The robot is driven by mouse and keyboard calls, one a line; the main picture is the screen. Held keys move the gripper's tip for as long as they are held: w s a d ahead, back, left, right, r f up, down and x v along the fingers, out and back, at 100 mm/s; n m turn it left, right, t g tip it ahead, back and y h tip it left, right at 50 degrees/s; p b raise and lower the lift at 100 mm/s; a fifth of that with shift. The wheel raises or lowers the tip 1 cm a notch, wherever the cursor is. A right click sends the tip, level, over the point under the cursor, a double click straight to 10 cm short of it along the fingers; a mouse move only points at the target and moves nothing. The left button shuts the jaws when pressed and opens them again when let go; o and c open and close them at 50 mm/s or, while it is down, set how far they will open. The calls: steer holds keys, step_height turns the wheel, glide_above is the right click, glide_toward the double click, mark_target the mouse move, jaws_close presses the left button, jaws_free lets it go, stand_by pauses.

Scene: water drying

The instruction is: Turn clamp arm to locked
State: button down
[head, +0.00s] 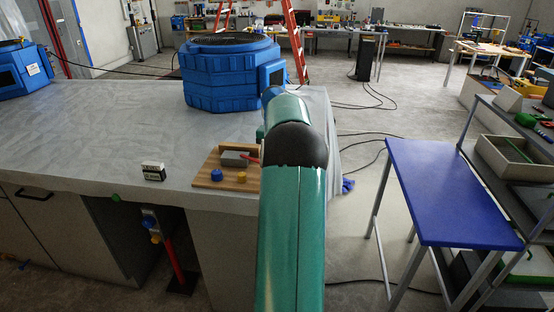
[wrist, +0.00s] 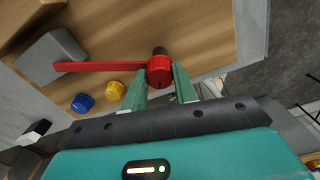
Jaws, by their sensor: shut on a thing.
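The red clamp arm (wrist: 98,67) is a flat bar on a round red hub (wrist: 160,72), above a wooden board (wrist: 200,28). In the wrist view the bar points left and its end overlaps the grey block (wrist: 52,58); I cannot tell whether they touch. My gripper (wrist: 160,76) has its two green fingers on either side of the hub and is shut on the clamp arm there. In the head view a bit of the red bar (head: 254,159) shows near the grey block (head: 234,158); my own arm hides the hub and gripper.
A blue knob (wrist: 82,102) and a yellow knob (wrist: 115,89) sit on the board near the bar. The board (head: 208,183) lies by the grey bench's (head: 90,125) front right corner. A large blue machine (head: 220,75) stands behind. A blue-topped table (head: 450,190) stands right.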

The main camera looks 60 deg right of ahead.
stand_by(0.3)
steer(key=c, duration=1.1)
jaws_free()
step_height(320, 180, up, 14)
